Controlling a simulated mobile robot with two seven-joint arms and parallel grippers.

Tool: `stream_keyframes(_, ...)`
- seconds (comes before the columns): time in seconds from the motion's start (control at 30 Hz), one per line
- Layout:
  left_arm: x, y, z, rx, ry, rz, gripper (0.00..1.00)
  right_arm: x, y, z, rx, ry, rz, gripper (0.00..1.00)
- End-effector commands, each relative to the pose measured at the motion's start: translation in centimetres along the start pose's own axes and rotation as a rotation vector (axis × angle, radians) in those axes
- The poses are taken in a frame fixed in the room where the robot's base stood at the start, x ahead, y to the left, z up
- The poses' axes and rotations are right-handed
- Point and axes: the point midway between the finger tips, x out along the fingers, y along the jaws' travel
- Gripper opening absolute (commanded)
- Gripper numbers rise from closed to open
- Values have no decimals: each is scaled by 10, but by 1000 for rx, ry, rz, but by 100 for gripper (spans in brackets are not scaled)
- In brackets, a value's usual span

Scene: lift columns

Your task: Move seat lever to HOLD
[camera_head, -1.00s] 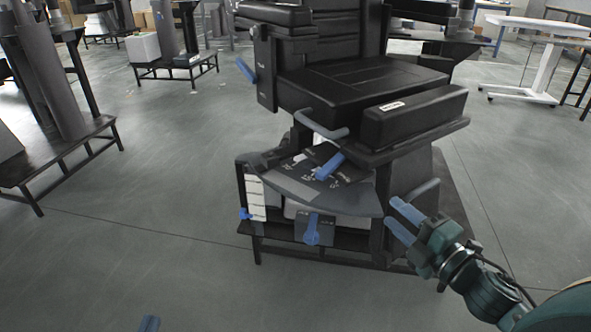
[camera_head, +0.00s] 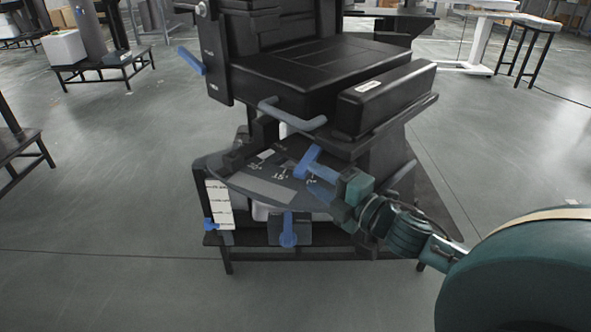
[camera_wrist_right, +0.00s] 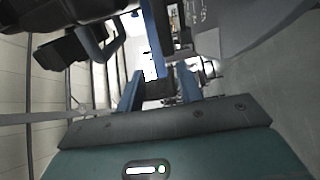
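The black seat station (camera_head: 335,85) stands ahead of me with several blue levers. One blue lever (camera_head: 308,162) is on the dark curved panel (camera_head: 262,190) below the seat. Another blue lever (camera_head: 288,232) hangs on the front, and one (camera_head: 191,61) is on the left side of the seat back. I cannot read HOLD on any label. My right gripper (camera_head: 326,186) is at the right of the curved panel, close to its lever. In the wrist view its blue fingers (camera_wrist_right: 160,90) are apart, with a blue bar (camera_wrist_right: 158,38) ahead between them; contact is unclear. My left gripper is out of view.
A grey bar handle (camera_head: 292,115) sticks out under the seat, above the panel. A white scale with a small blue slider (camera_head: 209,224) is at the panel's left.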

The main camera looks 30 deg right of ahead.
Motion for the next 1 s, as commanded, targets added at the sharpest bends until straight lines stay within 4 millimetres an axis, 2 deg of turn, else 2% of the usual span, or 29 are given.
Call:
stream_keyframes(0.2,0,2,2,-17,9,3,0,32,0,1,-3,0,3,36)
stream_keyframes(0.5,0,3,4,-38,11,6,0,61,0,0,-2,-1,1,36)
stream_keyframes(0.93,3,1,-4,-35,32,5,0,67,0,0,-2,-1,-1,36)
stream_keyframes(1.0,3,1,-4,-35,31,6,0,67,0,0,-2,-1,-1,32)
